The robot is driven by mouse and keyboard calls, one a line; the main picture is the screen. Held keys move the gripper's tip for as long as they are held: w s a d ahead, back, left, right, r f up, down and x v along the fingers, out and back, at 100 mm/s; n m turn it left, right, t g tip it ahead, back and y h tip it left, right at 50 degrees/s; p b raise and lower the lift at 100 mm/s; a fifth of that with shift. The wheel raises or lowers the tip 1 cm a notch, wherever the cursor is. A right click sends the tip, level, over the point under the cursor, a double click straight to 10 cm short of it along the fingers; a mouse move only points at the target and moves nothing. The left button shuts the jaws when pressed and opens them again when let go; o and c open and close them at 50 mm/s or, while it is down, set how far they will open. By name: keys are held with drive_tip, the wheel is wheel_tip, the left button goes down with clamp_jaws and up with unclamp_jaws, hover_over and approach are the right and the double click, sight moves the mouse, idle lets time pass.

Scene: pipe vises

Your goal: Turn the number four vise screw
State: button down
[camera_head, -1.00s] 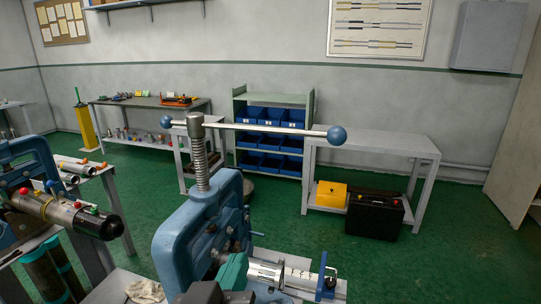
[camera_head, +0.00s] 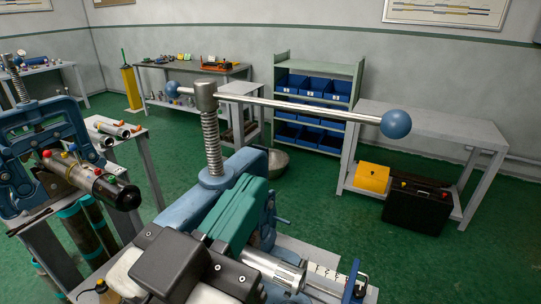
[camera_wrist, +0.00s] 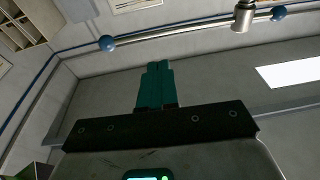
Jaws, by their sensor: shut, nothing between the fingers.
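A blue vise (camera_head: 185,212) stands close in front of me, with an upright threaded screw (camera_head: 211,145). A silver cross bar (camera_head: 290,107) passes through the screw's head, with a blue ball (camera_head: 395,124) at each end. No number is readable on it. My gripper (camera_head: 254,168) is shut and empty. Its teal fingers are in front of the vise, below the bar, and hide part of the frame. In the wrist view the shut fingers (camera_wrist: 154,70) point toward the bar (camera_wrist: 190,33), with the screw head (camera_wrist: 243,16) to their right; they look apart from it.
A second blue vise (camera_head: 40,150) holding a dark cylinder (camera_head: 95,180) stands at the left. Behind are a shelf with blue bins (camera_head: 305,88), a grey table (camera_head: 435,125), a yellow box (camera_head: 372,179) and a black case (camera_head: 418,205). Green floor lies open between.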

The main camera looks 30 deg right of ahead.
sight(304, 112)
drive_tip(key=p+x, duration=0.4)
drive_tip(key=x, duration=0.8)
drive_tip(key=shift+d+r, duration=0.15)
drive_tip(key=shift+d, duration=0.2)
drive_tip(key=shift+w+d, duration=0.2)
drive_tip(key=shift+w, duration=0.05)
drive_tip(key=shift+n+t+y, duration=0.7)
drive_tip(key=shift+t+y, duration=0.1)
drive_tip(key=shift+t, duration=0.1)
drive_tip(key=d, duration=0.1)
drive_tip(key=w+d+b, duration=0.1)
drive_tip(key=w+d, duration=0.1)
drive_tip(key=shift+w+d, duration=0.25)
drive_tip(key=shift+d, duration=0.15)
drive_tip(key=shift+b, duration=0.3)
